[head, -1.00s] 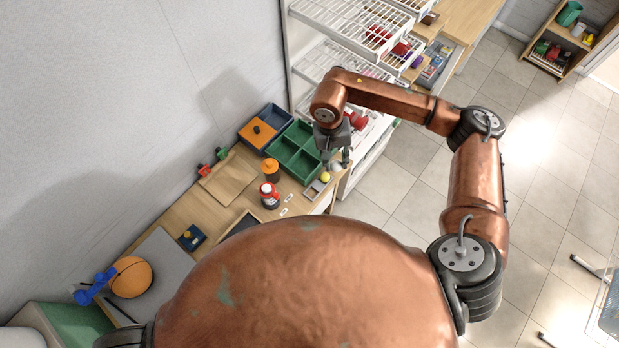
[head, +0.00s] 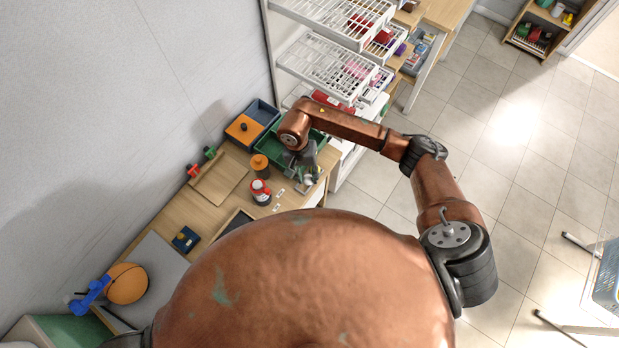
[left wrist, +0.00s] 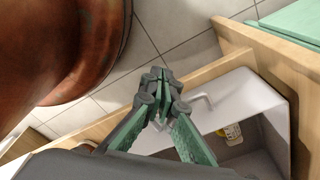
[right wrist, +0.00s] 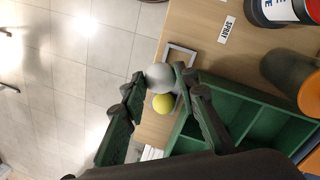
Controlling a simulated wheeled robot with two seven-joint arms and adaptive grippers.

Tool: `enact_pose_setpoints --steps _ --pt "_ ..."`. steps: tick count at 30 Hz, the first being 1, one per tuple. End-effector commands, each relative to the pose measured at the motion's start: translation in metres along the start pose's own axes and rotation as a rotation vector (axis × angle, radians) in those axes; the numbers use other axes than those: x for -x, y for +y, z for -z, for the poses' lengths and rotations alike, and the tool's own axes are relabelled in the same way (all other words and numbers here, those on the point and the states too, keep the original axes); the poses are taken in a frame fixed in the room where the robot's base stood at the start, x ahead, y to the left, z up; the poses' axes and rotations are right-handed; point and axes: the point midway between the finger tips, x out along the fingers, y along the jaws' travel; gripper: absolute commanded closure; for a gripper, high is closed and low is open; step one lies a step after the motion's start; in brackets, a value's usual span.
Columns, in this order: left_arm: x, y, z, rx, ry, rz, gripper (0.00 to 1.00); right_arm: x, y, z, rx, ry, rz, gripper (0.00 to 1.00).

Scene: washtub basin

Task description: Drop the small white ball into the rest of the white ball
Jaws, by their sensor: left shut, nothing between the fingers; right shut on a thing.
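The small white ball (right wrist: 160,76) is between the fingertips of my right gripper (right wrist: 158,80), which is shut on it, in the right wrist view. Beyond the ball is a grey square frame (right wrist: 180,56) on the wooden bench, partly covered by the ball and a finger. I cannot tell whether this frame is the ball's rest. A yellow ball (right wrist: 163,103) shows just below the white one in the picture. In the head view my right gripper (head: 304,178) is over the bench's right end. My left gripper (left wrist: 161,76) is shut and empty in the left wrist view.
A green compartment tray (right wrist: 262,125) lies close beside the right gripper. A red-and-white container (head: 260,192) and an orange-lidded jar (head: 260,166) stand nearby. A white wire rack (head: 330,64) rises behind. Below my left gripper is a white basin (left wrist: 240,110).

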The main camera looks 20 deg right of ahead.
Motion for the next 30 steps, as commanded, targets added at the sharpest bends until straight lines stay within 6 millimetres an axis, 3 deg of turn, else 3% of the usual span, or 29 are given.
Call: enact_pose_setpoints --steps 9,10,18,30 --pt "-0.0006 0.0002 -0.0002 0.0 0.0 0.0 1.0 -0.0022 -0.0001 0.0003 0.0 0.0 0.0 0.89" --pt "-0.0006 0.0002 -0.0002 0.0 0.0 0.0 1.0 -0.0021 -0.0001 0.0003 0.0 0.0 0.0 0.72" --pt "-0.0006 0.0002 -0.0001 0.0 0.0 0.0 1.0 -0.002 -0.0001 0.0004 0.0 0.0 0.0 0.53" --pt "-0.0003 -0.0025 -0.0011 0.001 0.0 0.003 1.0 0.0061 -0.0006 0.0013 0.0 0.003 0.001 0.52"
